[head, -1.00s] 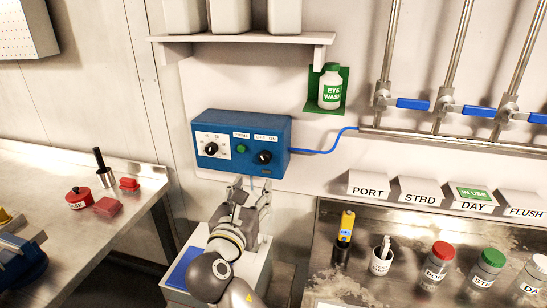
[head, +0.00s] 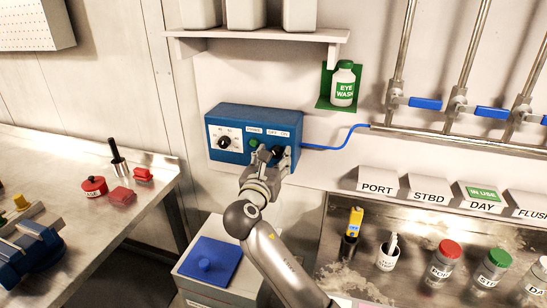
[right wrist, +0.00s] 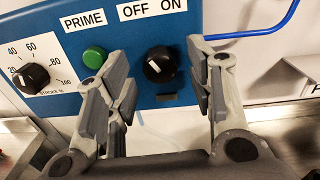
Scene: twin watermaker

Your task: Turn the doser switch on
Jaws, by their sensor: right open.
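The blue doser box (head: 231,154) is on the wall in the middle of the head view. Its black doser switch (right wrist: 160,64) is a round knob under the OFF and ON labels in the right wrist view. I cannot tell surely which label its pale mark points to. My right gripper (head: 273,156) is at the box front, partly covering the switch. In the right wrist view its open fingers stand left and right of the knob, with gaps on both sides. My left gripper is not in view.
The green PRIME button (right wrist: 94,58) is close to the left finger. The stroke dial (right wrist: 31,77) is further left. A blue line (head: 340,142) leaves the box's right side. A shelf (head: 257,36) and an eye wash bottle (head: 343,86) are above.

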